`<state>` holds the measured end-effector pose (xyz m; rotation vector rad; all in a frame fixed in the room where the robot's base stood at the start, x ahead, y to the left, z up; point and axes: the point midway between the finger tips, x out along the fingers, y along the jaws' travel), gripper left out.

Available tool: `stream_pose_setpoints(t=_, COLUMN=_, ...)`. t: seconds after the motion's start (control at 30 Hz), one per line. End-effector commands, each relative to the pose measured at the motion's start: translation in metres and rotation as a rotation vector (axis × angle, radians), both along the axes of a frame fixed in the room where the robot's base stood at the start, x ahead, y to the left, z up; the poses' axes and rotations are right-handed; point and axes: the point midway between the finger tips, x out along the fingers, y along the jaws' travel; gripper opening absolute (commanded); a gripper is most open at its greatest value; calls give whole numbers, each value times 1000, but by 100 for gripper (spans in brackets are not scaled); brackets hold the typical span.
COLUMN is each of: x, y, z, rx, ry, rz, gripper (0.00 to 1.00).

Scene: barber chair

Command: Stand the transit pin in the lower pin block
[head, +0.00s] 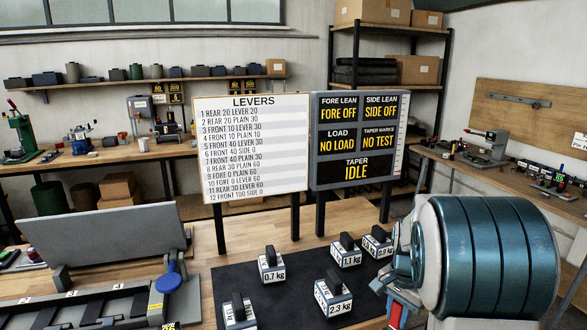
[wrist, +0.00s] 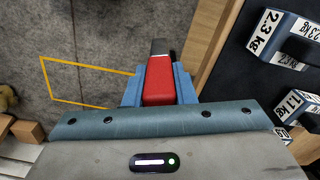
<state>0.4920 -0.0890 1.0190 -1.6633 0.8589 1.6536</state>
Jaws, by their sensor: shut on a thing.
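My gripper (wrist: 158,88) is shut on a red block-like piece with a dark grey end (wrist: 159,75), which I take to be the transit pin. In the wrist view the blue fingers press on both its sides, and its dark end sticks out past them over grey floor. In the head view my gripper (head: 398,308) is at the lower right, beside the bench, with a bit of red showing. Much of the pin is hidden there by my wrist. I cannot make out the lower pin block in either view.
Labelled weights stand on a dark mat (head: 290,300), including a 2.3 kg one (head: 334,297). A grey apparatus with a blue knob (head: 170,271) is at the lower left. The lever board (head: 252,150) and status display (head: 357,140) stand behind. A yellow floor outline (wrist: 75,105) shows below.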

Motion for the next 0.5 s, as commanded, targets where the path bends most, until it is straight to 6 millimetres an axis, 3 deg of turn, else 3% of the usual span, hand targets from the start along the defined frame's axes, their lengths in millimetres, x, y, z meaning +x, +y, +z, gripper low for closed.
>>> stream_pose_setpoints(t=0.23, x=8, y=31, z=-62, rx=-2, ry=12, rz=334, gripper=0)
stream_pose_setpoints(t=0.5, x=5, y=72, z=-136, rx=9, ry=12, rz=772, gripper=0)
